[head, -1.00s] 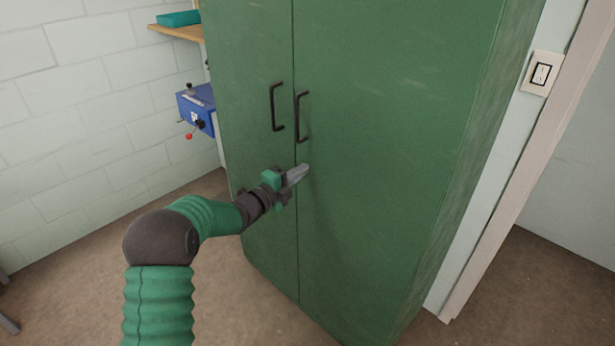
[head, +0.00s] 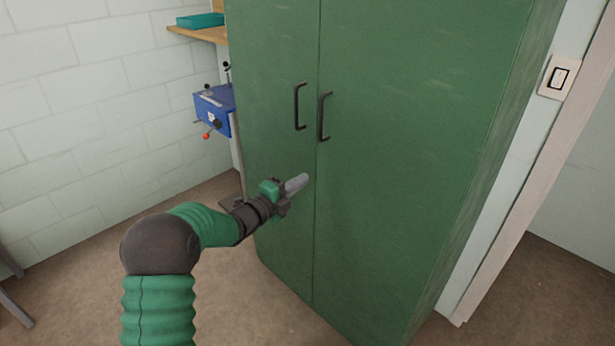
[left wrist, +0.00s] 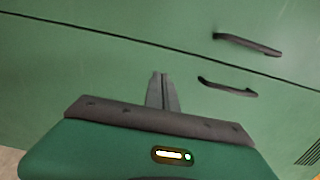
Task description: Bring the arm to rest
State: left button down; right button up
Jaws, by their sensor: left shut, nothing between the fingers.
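My left gripper (head: 301,183) is shut and empty, held out in front of a tall green cabinet (head: 420,150), below its door handles. The left door handle (head: 299,107) and the right door handle (head: 323,116) are dark bars beside the seam, and both doors look closed. In the left wrist view the shut fingers (left wrist: 163,78) point at the cabinet front, with the two handles to their right. I cannot tell whether the fingertips touch the door; they are apart from the handles. My right gripper is in neither view.
A blue machine with a red knob (head: 213,110) stands behind the cabinet's left side, under a wooden shelf (head: 200,33) holding a teal box (head: 201,20). A light switch (head: 559,77) is on the wall by a door frame at right. The floor at left is mostly clear.

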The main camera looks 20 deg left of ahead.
pick_arm(q)
jog(key=s+d+f+n+g+y, duration=0.2)
jog(key=s+d+f+n+g, duration=0.4)
jog(key=s, duration=0.6)
jog(key=s+d+f+n+g+y, duration=0.2)
jog(key=s+f+n+g, duration=0.15)
jog(key=s+n, duration=0.6)
jog(key=s+d+f+n+g+y, duration=0.1)
jog(key=s+d+f+n+g, duration=0.4)
jog(key=s, duration=0.9)
jog(key=w+p+v, duration=0.2)
jog(key=p+v, duration=0.7)
jog(key=p, duration=0.1)
jog(key=w+r+p+v, duration=0.1)
jog(key=w+p+v, duration=0.1)
jog(key=p+v, duration=0.7)
jog(key=shift+s+r+n+p, duration=0.3)
jog(key=shift+n+p, duration=0.15)
jog(key=shift+p, duration=0.6)
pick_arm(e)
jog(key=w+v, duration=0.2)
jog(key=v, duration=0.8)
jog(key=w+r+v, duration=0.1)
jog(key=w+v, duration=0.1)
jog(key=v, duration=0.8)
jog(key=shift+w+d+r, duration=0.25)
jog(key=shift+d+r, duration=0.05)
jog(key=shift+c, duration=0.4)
